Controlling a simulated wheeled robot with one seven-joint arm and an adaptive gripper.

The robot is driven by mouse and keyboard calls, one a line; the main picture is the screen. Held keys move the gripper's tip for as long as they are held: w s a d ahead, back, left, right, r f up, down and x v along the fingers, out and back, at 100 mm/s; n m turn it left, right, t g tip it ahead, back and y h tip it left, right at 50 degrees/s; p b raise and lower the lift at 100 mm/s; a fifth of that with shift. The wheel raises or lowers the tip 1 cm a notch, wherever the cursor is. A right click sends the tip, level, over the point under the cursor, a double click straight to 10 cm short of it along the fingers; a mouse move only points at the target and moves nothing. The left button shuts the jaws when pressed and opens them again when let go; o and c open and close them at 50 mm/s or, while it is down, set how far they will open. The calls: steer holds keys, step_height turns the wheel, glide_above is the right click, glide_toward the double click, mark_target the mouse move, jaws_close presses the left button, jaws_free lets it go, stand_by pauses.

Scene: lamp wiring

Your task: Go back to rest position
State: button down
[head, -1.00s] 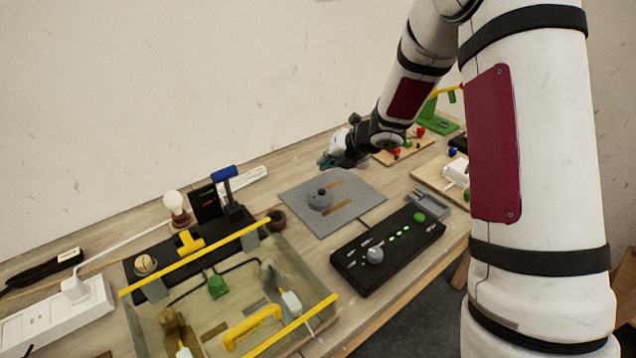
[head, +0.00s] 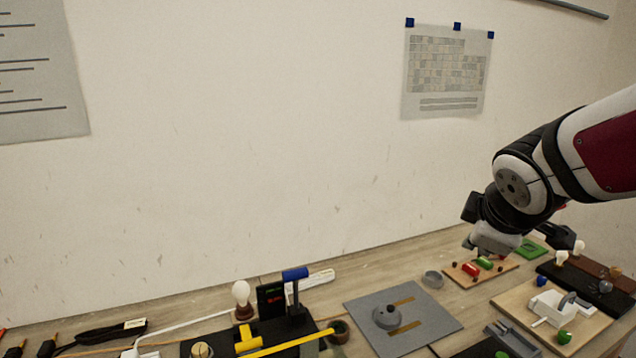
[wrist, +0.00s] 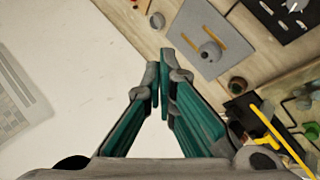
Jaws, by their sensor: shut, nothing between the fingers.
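My gripper shows in the wrist view (wrist: 159,78), its two teal-lined fingers meeting at the tips with nothing between them. The wrist camera looks down past the fingers at the wall and the back edge of the table. In the head view my arm comes in from the right, bent at a dark joint, with its end above the right part of the table. The fingers themselves are hard to make out there. The gripper touches no object that I can see.
A grey plate (head: 431,327) with a round grey knob lies mid-table. A light bulb (head: 241,293) and a blue-topped post (head: 295,274) stand to its left. A board with red and green parts (head: 509,264) lies below my arm. Posters hang on the wall; the space before it is clear.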

steer(key=s+a+m+g+y, duration=0.1)
steer(key=s+a+m, duration=0.2)
steer(key=s, duration=0.7)
steer(key=s+a+m+g+y, duration=0.1)
steer(key=s+a+m+y, duration=0.1)
steer(key=s+a+m, duration=0.2)
steer(key=s+m, duration=0.3)
steer(key=s, duration=0.3)
steer(key=shift+a+f+m+g, duration=0.15)
steer(key=shift+f+m+g, duration=0.25)
steer(key=shift+s, duration=0.15)
